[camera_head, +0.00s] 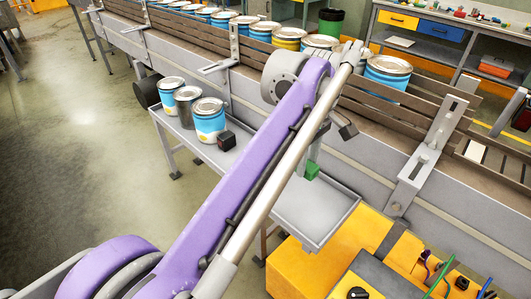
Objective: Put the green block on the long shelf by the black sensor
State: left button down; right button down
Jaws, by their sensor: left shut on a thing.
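The green block (312,172) shows just right of my purple left arm, at the lower end of my left gripper (313,160). The gripper is shut on it, and the arm hides part of the gripper. The block appears over the right part of the long grey shelf (318,212); I cannot tell whether it touches the shelf. The black sensor (226,140), a small dark cube, sits on the left part of the shelf, beside a blue and white can. My arm crosses the shelf between sensor and block. My right gripper is not in view.
Three cans (209,120) stand at the shelf's left end. The conveyor (440,190) runs behind the shelf with a row of paint cans (388,75) on it. A yellow cabinet (300,270) stands in front right. The shelf's right end is bare.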

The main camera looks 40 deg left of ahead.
pick_arm(q)
send_over(301, 198)
notch_tip(301, 198, down, 5)
jog(key=shift+r+b, duration=0.2)
jog(key=shift+b, duration=0.15)
jog(key=shift+w+f, duration=0.1)
jog(key=shift+f, duration=2.05)
jog(key=shift+f+b, duration=0.15)
jog(key=shift+b, duration=0.15)
jog(key=shift+c, duration=2.2)
grip_release()
notch_tip(301, 198, up, 12)
jog(key=shift+r+p, duration=0.2)
jog(key=shift+p, duration=0.75)
